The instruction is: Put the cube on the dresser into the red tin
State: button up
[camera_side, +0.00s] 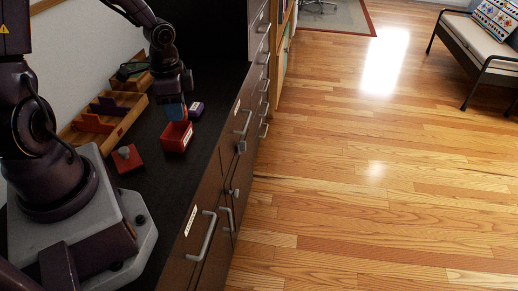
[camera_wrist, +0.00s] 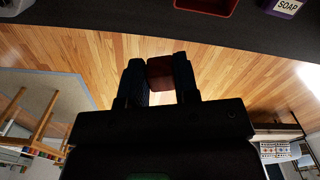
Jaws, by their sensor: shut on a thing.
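My gripper (camera_wrist: 160,78) is shut on a dark red cube (camera_wrist: 160,72), held between the two fingertips in the wrist view. In the side view my gripper (camera_side: 173,108) points down by the red tin (camera_side: 177,140), and its fingertips appear just above or behind the tin; I cannot tell the exact gap. The cube cannot be made out there. The open red tin stands on the dark dresser top (camera_side: 152,185), with a white label on its front. Part of its rim shows at the top edge of the wrist view (camera_wrist: 207,8).
A red lid with a grey knob (camera_side: 127,158) lies left of the tin. A purple box labelled SOAP (camera_wrist: 286,8) stands close to the tin, also in the side view (camera_side: 197,108). A wooden divided organiser (camera_side: 107,112) lies along the wall. The dresser's front edge drops to the floor.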

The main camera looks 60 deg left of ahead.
jog(key=w+d+r+n, duration=0.5)
jog(key=w+d, duration=0.5)
jog(key=d, duration=0.3)
jog(key=n, duration=2.7)
send_near(180, 132)
jog(key=s+d+r, duration=0.1)
jog(key=d, duration=0.3)
jog(key=shift+a+f, duration=0.1)
jog(key=shift+f, duration=3.7)
